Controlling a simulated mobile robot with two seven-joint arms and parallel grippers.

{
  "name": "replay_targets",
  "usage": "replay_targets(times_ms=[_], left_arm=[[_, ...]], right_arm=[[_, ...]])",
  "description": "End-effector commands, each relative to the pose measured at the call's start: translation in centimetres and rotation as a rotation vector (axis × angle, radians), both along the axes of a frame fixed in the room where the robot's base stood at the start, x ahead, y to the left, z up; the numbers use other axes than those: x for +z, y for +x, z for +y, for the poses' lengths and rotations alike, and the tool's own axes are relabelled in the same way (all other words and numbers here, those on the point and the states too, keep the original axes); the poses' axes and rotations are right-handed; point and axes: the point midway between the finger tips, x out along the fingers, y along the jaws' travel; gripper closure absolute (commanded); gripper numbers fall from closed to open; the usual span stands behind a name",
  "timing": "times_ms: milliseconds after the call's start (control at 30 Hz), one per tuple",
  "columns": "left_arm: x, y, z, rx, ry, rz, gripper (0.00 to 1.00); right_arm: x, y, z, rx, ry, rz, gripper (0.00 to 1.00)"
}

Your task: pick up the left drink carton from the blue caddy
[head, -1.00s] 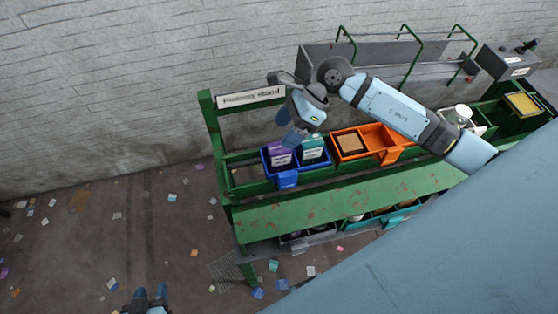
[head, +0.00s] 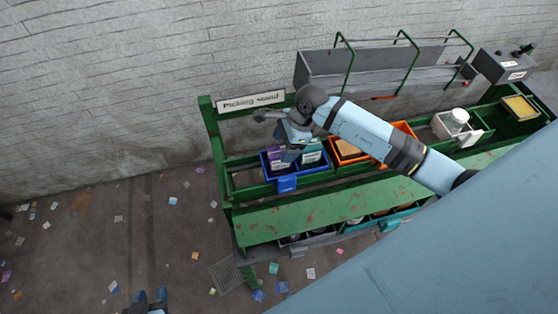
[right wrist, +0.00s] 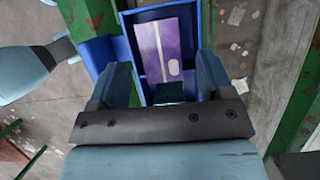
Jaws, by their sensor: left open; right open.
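The blue caddy (head: 287,184) stands on the green stand and holds a purple drink carton (head: 277,163) on the left and a teal carton (head: 312,158) on the right. My right gripper (head: 290,146) is open just above the caddy and hides part of the cartons. In the right wrist view the purple carton (right wrist: 166,48) stands in the blue caddy (right wrist: 143,15), beyond and between the open fingers of the right gripper (right wrist: 163,78). Contact does not show. My left gripper (head: 150,297) is open and empty at the bottom left, over the floor.
An orange bin (head: 404,130) stands right of the caddy, partly behind my right arm. A white container (head: 459,115) is further right. A green sloping shelf (head: 300,217) runs in front. A sign (head: 250,100) and green rails stand behind.

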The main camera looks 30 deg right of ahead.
Motion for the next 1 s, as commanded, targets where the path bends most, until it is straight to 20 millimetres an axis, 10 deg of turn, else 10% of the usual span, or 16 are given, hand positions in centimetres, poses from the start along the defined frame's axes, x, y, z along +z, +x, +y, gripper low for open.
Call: replay_targets(times_ms=[500,767,1000], left_arm=[[0.9,0.0,0.0,-0.001,0.0,-0.002,0.57],[1.0,0.0,0.0,-0.001,0.0,-0.002,0.57],[1.0,0.0,0.0,-0.001,0.0,-0.002,0.57]], right_arm=[[-3.0,0.5,1.4,0.0,0.0,0.0,0.27],[-3.0,0.5,1.4,-0.001,0.0,0.0,0.86],[-3.0,0.5,1.4,-0.001,0.0,0.0,0.9]])
